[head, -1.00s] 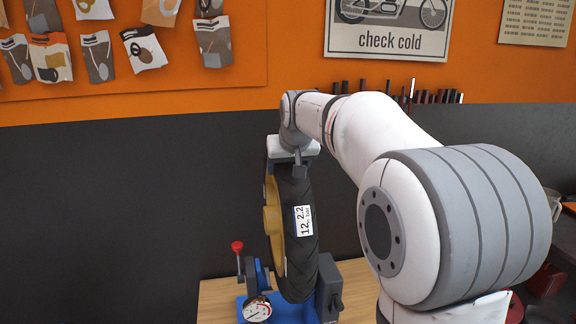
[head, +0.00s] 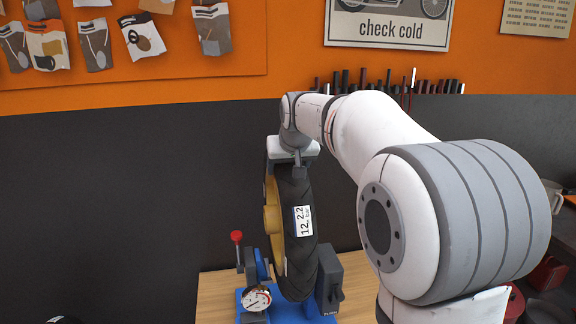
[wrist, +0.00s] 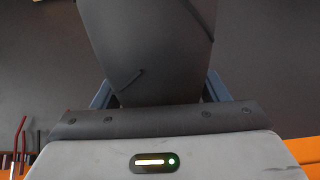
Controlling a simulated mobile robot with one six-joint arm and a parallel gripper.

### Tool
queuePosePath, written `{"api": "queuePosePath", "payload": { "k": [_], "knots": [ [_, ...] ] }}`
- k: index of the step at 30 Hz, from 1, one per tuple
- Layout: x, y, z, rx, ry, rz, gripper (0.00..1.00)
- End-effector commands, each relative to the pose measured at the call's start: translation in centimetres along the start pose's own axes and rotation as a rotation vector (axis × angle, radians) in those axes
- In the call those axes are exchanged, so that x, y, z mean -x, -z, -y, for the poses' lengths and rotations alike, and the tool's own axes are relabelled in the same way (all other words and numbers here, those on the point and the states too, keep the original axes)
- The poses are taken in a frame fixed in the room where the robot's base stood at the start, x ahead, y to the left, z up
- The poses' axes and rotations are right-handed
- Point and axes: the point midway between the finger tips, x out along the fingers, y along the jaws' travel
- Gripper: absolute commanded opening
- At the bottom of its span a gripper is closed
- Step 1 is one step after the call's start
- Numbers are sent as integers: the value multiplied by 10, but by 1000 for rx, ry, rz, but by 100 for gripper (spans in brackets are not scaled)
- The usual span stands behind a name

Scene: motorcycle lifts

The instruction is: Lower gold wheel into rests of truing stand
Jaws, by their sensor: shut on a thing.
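The gold wheel (head: 272,215) with its black tyre (head: 297,232) stands upright in the head view, a white label on its tread. My gripper (head: 292,166) is shut on the top of the tyre. In the wrist view the tyre (wrist: 150,45) runs between the fingers of my gripper (wrist: 158,92). The blue truing stand (head: 247,297) is on the bench, with its uprights on either side of the wheel's lower part. The tyre's bottom is low, close over the stand's base. The axle and the rests are hidden, so I cannot tell whether they touch.
A dial gauge (head: 256,299) and a red-knobbed lever (head: 237,238) are at the stand's left. A grey block (head: 330,282) is at its right. The wooden bench (head: 212,285) has bare room at left. The dark wall (head: 110,190) is behind.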

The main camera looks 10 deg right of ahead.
Motion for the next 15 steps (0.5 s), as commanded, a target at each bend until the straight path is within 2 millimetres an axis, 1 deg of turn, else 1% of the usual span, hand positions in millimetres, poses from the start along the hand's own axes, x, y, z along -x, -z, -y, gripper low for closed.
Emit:
{"api": "queuePosePath", "payload": {
  "k": [1,15],
  "knots": [
    [4,4,0,0,0,-19,0],
    [-9,-6,0,0,0,-19,0]
  ]
}}
